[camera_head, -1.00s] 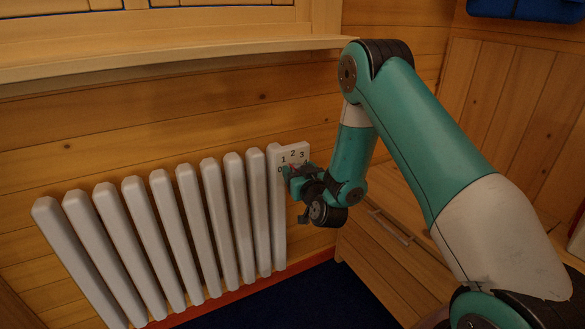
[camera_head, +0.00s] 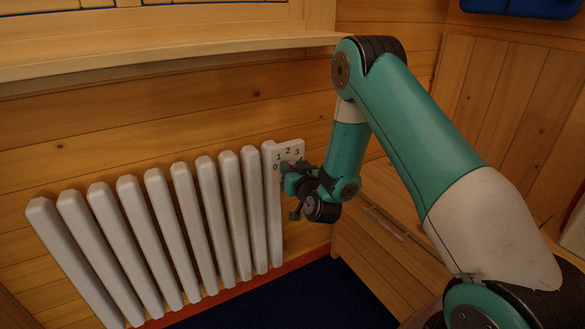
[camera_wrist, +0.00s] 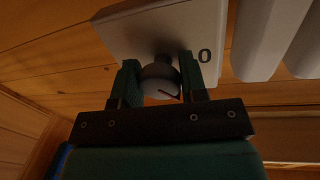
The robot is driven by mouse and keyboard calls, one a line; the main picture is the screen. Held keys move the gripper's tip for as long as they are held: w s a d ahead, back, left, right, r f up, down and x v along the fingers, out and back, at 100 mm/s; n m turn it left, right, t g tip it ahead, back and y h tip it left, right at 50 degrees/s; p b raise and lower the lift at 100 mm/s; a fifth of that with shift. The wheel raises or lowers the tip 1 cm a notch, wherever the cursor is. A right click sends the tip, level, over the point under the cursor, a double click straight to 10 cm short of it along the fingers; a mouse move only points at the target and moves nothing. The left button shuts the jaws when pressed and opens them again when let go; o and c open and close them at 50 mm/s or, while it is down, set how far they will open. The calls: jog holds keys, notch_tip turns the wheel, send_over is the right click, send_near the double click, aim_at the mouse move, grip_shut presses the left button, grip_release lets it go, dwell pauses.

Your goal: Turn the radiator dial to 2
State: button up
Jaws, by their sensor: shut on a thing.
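The radiator dial (camera_wrist: 160,82) is a round knob on a white plate (camera_wrist: 150,28), held between the two fingers of my gripper (camera_wrist: 158,82) in the wrist view. A short dark mark with some red shows on its face; the number it points to cannot be read. The plate (camera_head: 288,149) carries the numbers 0, 1, 2 and 3 in an arc in the head view; only 0 shows in the wrist view. My gripper (camera_head: 290,180) is shut on the dial at the plate and hides most of it in the head view.
The white ribbed radiator (camera_head: 185,235) stands along the log wall to the left of the plate. A wooden sill (camera_head: 170,58) runs above. A wooden drawer unit (camera_head: 385,235) stands to the right and below my arm. Blue floor (camera_head: 290,295) lies below.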

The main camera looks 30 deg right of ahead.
jog(key=m, duration=0.3)
jog(key=shift+m+g, duration=0.3)
jog(key=shift+a+m+y, duration=0.1)
jog(key=shift+m+y, duration=0.2)
jog(key=shift+m, duration=1.4)
jog(key=o, duration=0.9)
